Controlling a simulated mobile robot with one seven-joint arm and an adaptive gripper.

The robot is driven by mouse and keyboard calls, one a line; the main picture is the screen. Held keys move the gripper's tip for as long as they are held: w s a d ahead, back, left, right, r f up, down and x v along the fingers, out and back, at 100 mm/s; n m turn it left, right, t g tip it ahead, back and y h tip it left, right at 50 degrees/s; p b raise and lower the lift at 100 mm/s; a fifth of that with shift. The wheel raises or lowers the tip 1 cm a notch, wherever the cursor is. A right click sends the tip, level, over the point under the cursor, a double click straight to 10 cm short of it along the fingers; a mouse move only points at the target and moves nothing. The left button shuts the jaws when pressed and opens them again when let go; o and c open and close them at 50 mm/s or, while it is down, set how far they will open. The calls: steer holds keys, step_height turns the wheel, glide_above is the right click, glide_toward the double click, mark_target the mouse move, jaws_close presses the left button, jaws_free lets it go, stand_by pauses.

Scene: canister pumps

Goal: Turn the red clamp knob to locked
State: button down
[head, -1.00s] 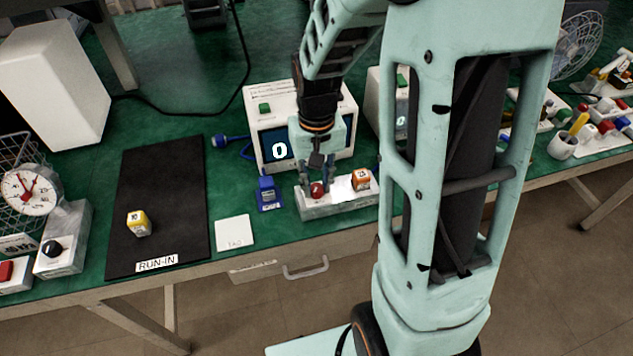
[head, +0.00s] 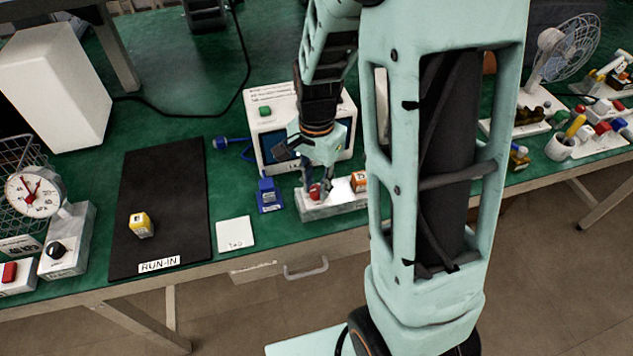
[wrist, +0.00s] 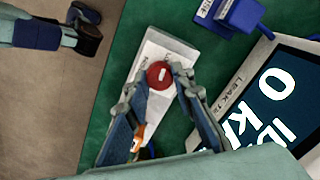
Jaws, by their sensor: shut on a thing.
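The red clamp knob (head: 315,191) stands on a pale clamp block (head: 322,212) near the bench's front edge. In the wrist view the round knob (wrist: 153,79) shows a short white mark on its top. My gripper (head: 315,189) points down at the knob and is shut on it, one finger on each side. Its fingers (wrist: 153,88) also show in the wrist view. An orange and white canister (head: 359,181) sits at the right end of the block, partly hidden by my arm. The locked marking on the block is too small to read.
A white leak tester (head: 265,108) with a dark screen stands right behind the block. A blue connector piece (head: 269,194) is close on the left. A white card (head: 235,233) and a black RUN-IN mat (head: 160,200) with a yellow canister (head: 140,224) lie farther left.

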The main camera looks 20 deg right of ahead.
mark_target(317, 188)
steer(key=shift+m, duration=0.6)
steer(key=c, duration=1.7)
jaws_free()
steer(key=shift+o, duration=0.2)
step_height(317, 188, up, 12)
steer(key=shift+w+r, duration=0.1)
